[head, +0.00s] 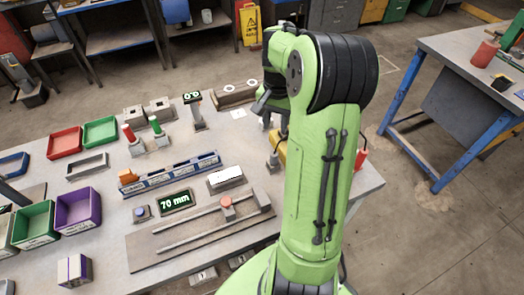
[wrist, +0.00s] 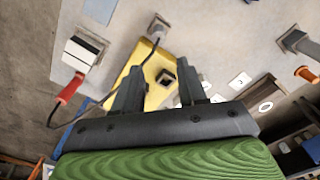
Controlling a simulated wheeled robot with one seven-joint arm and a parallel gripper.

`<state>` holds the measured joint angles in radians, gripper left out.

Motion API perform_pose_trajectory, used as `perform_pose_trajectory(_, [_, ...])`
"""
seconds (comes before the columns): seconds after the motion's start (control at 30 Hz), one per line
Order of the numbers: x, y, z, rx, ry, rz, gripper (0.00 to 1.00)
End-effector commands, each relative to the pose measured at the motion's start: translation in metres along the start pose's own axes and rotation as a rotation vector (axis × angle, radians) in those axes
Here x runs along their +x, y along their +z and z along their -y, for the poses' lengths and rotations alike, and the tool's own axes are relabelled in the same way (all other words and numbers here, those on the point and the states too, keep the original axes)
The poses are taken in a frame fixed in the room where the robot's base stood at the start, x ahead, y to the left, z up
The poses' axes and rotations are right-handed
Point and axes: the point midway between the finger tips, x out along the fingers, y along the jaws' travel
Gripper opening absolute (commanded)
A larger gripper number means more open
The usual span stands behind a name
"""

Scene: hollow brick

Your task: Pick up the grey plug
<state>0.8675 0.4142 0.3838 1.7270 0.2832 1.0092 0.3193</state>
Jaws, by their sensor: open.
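A small grey upright piece (wrist: 157,28) on a square base stands beyond the yellow block in the wrist view; it looks like the grey plug, but I cannot be sure. A grey post (head: 273,161) left of my arm in the head view may be the same piece. The yellow block (wrist: 133,62) has a dark square opening (wrist: 166,77) on its face; what is inside is unclear. In the head view my arm mostly hides the yellow block (head: 279,146).
A red-handled piece (wrist: 71,89) with a dark cable lies beside a white-topped block (wrist: 83,50). White tags (wrist: 240,81) lie on the right. In the head view, a slotted rail (head: 160,246), a display reading 70 mm (head: 175,202) and coloured bins (head: 78,207) fill the left.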

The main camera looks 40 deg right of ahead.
Motion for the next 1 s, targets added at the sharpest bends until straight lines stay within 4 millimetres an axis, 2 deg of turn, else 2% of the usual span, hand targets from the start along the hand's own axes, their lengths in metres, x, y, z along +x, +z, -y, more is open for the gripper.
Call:
perform_pose_trajectory(0.1, [0.034, 0.001, -0.001, -0.001, 0.002, 0.006, 0.41])
perform_pose_trajectory(0.3, [0.081, 0.001, 0.000, -0.003, 0.001, 0.004, 0.41])
perform_pose_trajectory(0.47, [0.099, 0.001, 0.000, -0.002, 0.001, 0.001, 0.41])
perform_pose_trajectory(0.7, [0.142, 0.000, 0.002, -0.003, 0.000, 0.002, 0.41])
perform_pose_trajectory(0.97, [0.147, 0.000, 0.002, -0.003, 0.000, -0.002, 0.41])
perform_pose_trajectory(1.0, [0.147, 0.000, 0.002, -0.003, 0.000, -0.002, 0.38])
